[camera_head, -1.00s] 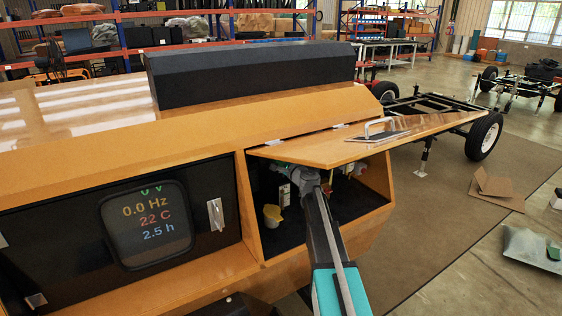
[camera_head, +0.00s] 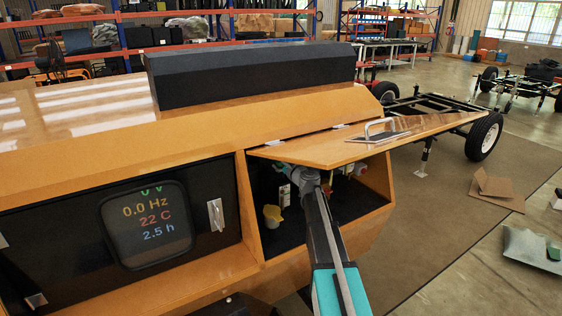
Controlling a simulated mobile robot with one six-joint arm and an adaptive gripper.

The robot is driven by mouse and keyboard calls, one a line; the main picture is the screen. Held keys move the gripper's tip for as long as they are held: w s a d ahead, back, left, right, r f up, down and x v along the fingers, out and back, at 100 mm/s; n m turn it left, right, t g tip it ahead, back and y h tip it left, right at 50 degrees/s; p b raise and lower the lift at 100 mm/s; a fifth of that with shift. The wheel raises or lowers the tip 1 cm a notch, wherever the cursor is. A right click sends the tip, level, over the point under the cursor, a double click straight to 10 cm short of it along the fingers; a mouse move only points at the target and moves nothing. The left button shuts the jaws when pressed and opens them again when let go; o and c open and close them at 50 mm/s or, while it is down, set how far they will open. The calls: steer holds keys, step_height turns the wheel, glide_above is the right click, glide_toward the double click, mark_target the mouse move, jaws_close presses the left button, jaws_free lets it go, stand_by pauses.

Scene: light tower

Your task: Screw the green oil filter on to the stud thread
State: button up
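My gripper (camera_head: 297,178) is inside the open compartment (camera_head: 377,190) of the orange light tower, under the raised flap. My arm blocks much of the view, and the fingertips are too small and hidden to tell whether they are open or shut. I cannot make out the green oil filter or the stud thread in the compartment. A small green object (camera_head: 553,253) lies on a grey sheet on the floor at the far right; I cannot tell what it is.
The raised orange flap (camera_head: 440,125) with its handle hangs just above my arm. A yellow part (camera_head: 272,215) stands in the compartment left of my arm. A display panel (camera_head: 150,225) is to the left. Cardboard (camera_head: 497,190) lies on the floor at right.

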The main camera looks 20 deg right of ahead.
steer(key=shift+w+d+m, duration=0.1)
steer(key=shift+w+m, duration=0.05)
steer(key=shift+m, duration=0.95)
steer(key=m, duration=0.4)
steer(key=o, duration=1.1)
steer(key=shift+w+m, duration=0.1)
steer(key=shift+m, duration=0.2)
steer(key=shift+s, duration=0.25)
steer(key=s+d, duration=0.2)
steer(key=s, duration=0.9)
steer(key=shift+s, duration=0.25)
steer(key=shift+s, duration=0.1)
